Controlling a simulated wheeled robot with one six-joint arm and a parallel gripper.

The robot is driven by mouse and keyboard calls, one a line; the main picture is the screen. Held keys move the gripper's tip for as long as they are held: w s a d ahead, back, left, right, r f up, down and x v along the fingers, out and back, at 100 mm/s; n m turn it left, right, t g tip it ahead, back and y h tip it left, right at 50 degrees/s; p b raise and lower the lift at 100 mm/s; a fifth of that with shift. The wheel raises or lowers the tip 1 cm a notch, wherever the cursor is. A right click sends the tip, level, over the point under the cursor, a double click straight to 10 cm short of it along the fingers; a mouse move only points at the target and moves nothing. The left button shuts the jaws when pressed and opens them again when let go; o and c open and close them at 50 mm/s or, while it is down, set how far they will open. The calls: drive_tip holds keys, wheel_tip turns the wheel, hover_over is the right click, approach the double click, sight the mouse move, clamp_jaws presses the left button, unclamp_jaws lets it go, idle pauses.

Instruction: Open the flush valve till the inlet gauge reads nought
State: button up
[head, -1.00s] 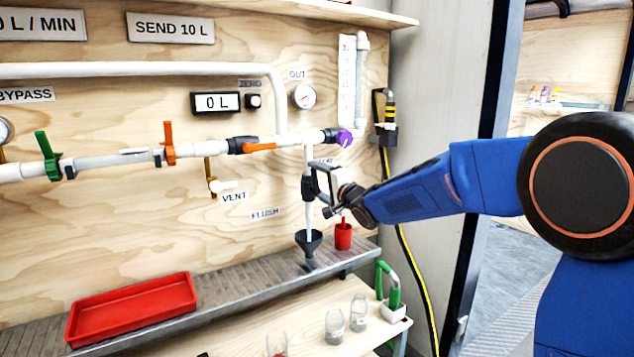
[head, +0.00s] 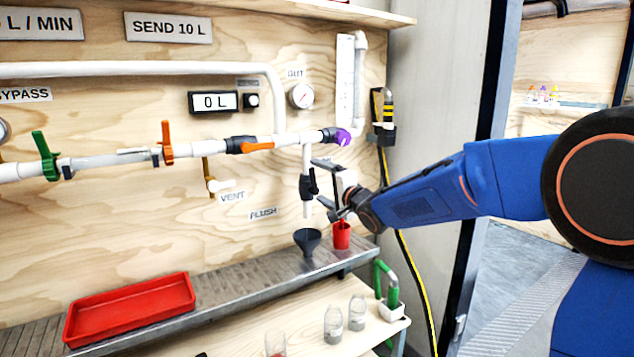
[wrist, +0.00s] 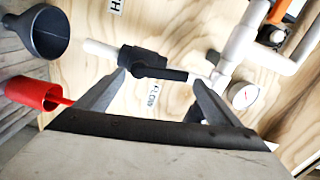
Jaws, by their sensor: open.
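The flush valve has a black body (head: 306,187) on a short white pipe that points down over a dark funnel (head: 307,241). Its black handle (wrist: 162,73) lies roughly along the pipe in the wrist view. My gripper (head: 322,184) is open just right of the valve. Its fingertips (wrist: 158,80) are spread near the two ends of the handle; I cannot tell if they touch it. A gap shows between pipe end and funnel. A gauge (head: 4,131) at the left edge is cut off and unreadable; I cannot tell if it is the inlet gauge.
A red cup (head: 341,236) stands right of the funnel on the grey ledge. A red tray (head: 130,308) lies left. The outlet gauge (head: 302,96), orange handle (head: 257,147) and purple knob (head: 343,137) are above. Glass jars (head: 333,325) stand below.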

drive_tip(key=v, duration=1.4)
drive_tip(key=shift+s+d, duration=0.15)
drive_tip(key=shift+s, duration=0.05)
drive_tip(key=s+d+f+n+g+h, duration=0.1)
drive_tip(key=s+d+f+g+h, duration=0.1)
drive_tip(key=s+d+f+h, duration=0.45)
drive_tip(key=s+d+f+n+g+h, duration=0.1)
drive_tip(key=s+d+n+h, duration=0.15)
drive_tip(key=s+d, duration=0.8)
drive_tip(key=s+d+f+n+g, duration=0.1)
drive_tip(key=s+f+n+g, duration=0.1)
drive_tip(key=s+f, duration=0.2)
drive_tip(key=s+d+f+n+g, duration=0.1)
drive_tip(key=s+f, duration=0.3)
drive_tip(key=s, duration=0.7)
drive_tip(key=s+d+f+n+g+h, duration=0.1)
drive_tip(key=s+d+f+n+g, duration=0.1)
drive_tip(key=s, duration=0.5)
drive_tip(key=shift+s+d+f+n+g, duration=0.35)
drive_tip(key=shift+d+f+g, duration=0.3)
drive_tip(key=shift+f+g, duration=0.4)
drive_tip(key=shift+r, duration=0.1)
